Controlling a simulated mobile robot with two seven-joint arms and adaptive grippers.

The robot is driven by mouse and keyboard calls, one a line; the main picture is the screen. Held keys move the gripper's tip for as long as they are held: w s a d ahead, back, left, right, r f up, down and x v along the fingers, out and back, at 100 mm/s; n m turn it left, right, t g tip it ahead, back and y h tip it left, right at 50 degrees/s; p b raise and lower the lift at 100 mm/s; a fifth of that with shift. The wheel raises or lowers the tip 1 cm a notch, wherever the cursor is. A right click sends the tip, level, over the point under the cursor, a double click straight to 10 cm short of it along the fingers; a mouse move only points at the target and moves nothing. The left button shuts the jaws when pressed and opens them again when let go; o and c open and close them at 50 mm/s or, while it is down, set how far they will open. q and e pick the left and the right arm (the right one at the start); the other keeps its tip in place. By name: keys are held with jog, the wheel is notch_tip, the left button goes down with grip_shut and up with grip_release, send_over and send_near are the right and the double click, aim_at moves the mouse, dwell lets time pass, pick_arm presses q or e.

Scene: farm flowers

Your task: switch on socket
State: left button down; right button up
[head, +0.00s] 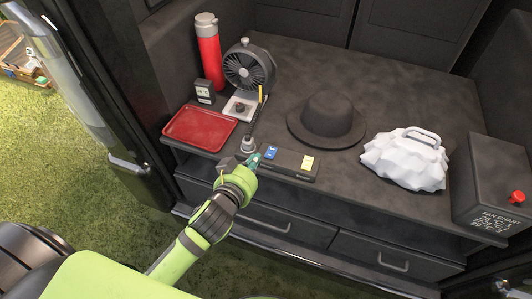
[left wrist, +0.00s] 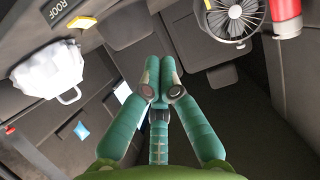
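A dark power strip (head: 288,163) lies along the front edge of the dark counter. It has a blue switch (head: 271,153) and a yellow-white switch (head: 307,163) on top. A grey plug (head: 248,144) with a dark cord stands at its left end. My left gripper (head: 253,160) is at the front of the strip's left part, left of the blue switch; contact cannot be told. In the left wrist view its teal fingers (left wrist: 159,78) are together, with nothing seen between them. My right gripper is not in view.
Behind the strip are a fan (head: 248,68), a red flask (head: 209,55) and a black hat (head: 326,122). A red tray (head: 200,127) lies left, a white bag (head: 405,158) right. A box with a red button (head: 517,198) stands far right. Drawers (head: 290,220) are below.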

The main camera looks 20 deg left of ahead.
pick_arm(q)
send_over(271, 152)
jog(key=s, duration=0.2)
jog(key=f, duration=0.3)
jog(key=shift+s+a+f, duration=0.15)
jog(key=shift+a+f, duration=0.1)
jog(key=shift+f, duration=0.05)
jog(key=f, duration=0.3)
jog(key=shift+s, duration=0.35)
jog(key=shift+s+f, duration=0.1)
jog(key=shift+f, duration=0.35)
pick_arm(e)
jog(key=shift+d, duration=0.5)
